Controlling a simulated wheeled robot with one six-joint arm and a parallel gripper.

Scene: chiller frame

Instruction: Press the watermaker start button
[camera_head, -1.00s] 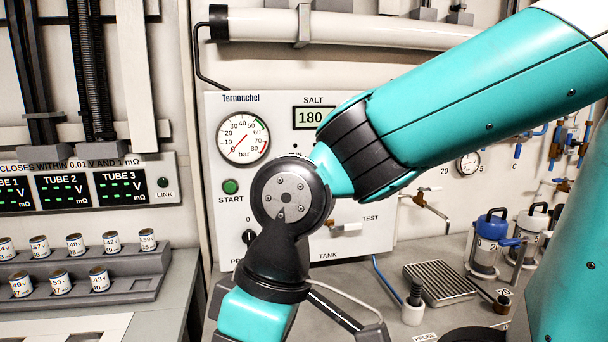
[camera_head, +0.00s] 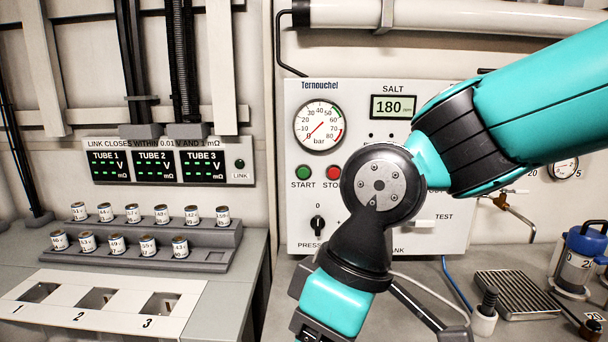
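The watermaker panel (camera_head: 298,236) is a white board marked Ternouchel on the back wall. Its green start button (camera_head: 304,172) sits above the word START, with a red stop button (camera_head: 333,172) just to its right. A round pressure gauge (camera_head: 319,126) reads near zero, and the salt display (camera_head: 394,107) shows 180. A black pressure knob (camera_head: 317,224) is below the buttons. My teal and black arm crosses in front of the panel's right and lower parts. My gripper lies low, at the bottom of the view; its fingertips are not clearly visible, and it is apart from the start button.
At left, a grey rack (camera_head: 210,262) holds several small labelled cylinders, behind a white plate (camera_head: 30,315) with three numbered slots. A three-tube display (camera_head: 160,163) hangs above. At right are a drain grate (camera_head: 515,292) and a blue-lidded jar (camera_head: 580,260).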

